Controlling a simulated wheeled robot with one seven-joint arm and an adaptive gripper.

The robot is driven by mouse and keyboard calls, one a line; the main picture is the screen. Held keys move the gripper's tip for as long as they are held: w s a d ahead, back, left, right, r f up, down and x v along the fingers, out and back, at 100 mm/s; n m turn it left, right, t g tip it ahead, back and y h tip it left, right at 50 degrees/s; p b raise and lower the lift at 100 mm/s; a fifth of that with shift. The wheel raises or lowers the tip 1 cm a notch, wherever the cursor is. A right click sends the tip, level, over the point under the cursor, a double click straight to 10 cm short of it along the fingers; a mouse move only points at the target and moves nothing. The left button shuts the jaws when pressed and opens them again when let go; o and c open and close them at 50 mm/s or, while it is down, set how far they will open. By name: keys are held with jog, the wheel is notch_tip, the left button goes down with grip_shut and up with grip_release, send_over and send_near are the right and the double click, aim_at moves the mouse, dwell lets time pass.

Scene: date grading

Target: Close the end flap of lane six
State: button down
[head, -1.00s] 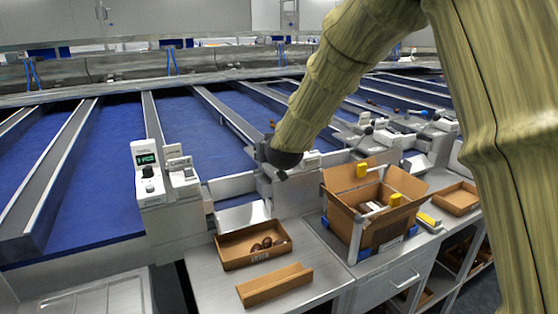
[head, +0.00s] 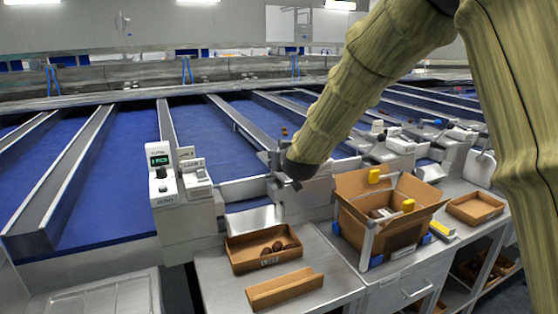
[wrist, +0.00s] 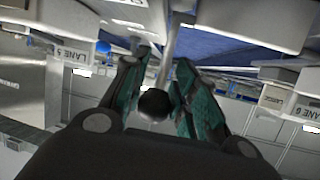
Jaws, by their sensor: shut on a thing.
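In the wrist view a round black knob (wrist: 153,104) on a pale metal rod sits between the fingers of my gripper (wrist: 164,62). My gripper is shut on the knob. A label reading LANE 6 (wrist: 307,112) is at the right of that view, and a LANE 5 label (wrist: 75,54) is at the left. In the head view my gripper (head: 275,160) is at the end of a blue lane, beside a metal end plate (head: 245,188). My arm and wrist hide much of that spot, and I cannot tell how far the flap is swung.
Below the lane end stands a bench with a cardboard tray (head: 236,266) of dates and an empty cardboard piece (head: 285,290). An open carton (head: 400,240) in a frame stands to the right. White control units (head: 162,175) stand left of my gripper.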

jog(key=shift+f, duration=0.1)
jog(key=c, duration=1.1)
grip_release()
jog(key=shift+w, duration=0.1)
jog(key=shift+c, duration=0.2)
jog(key=v, duration=1.2)
